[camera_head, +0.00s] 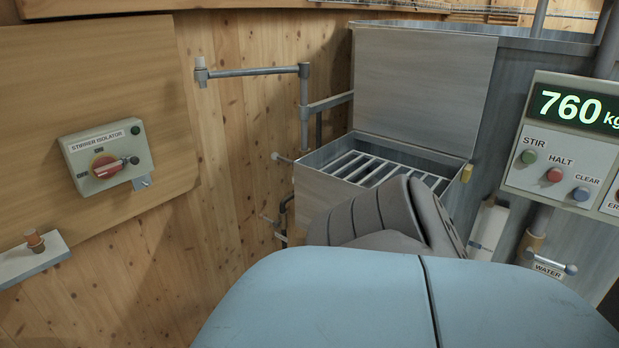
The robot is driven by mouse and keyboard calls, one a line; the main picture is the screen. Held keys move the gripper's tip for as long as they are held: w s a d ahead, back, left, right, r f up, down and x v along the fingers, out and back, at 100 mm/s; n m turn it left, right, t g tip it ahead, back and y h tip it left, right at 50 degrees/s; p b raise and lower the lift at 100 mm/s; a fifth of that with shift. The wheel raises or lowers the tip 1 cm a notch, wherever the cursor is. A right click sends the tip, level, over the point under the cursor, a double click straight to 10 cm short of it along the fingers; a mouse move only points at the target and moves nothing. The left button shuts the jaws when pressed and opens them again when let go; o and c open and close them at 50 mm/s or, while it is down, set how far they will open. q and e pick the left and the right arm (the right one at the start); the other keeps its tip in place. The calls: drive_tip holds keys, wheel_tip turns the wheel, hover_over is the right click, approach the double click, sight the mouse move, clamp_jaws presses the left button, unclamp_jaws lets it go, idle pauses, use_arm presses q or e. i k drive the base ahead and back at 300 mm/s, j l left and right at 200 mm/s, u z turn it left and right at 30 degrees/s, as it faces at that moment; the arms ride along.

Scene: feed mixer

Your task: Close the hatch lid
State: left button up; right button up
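The hatch lid (423,92) is a flat grey metal panel standing upright, open, at the back of the hatch box. The hatch box (317,201) below it is open at the top, with a grille of pale bars (372,171) inside its mouth. Neither of my grippers shows in the head view. My own blue and grey body parts fill the lower middle and hide the front right of the box.
A control panel (571,148) reading 760 kg is at the right, above a water valve (551,268). A grey pipe arm (254,71) sticks out left of the lid. A stirrer isolator switch box (105,158) is on the left wall.

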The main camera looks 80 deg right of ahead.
sight(427, 89)
drive_tip(key=k+z, duration=0.1)
drive_tip(key=z, duration=2.9)
drive_tip(key=k+u, duration=0.2)
drive_tip(key=i+l, duration=0.05)
drive_tip(key=i, duration=0.05)
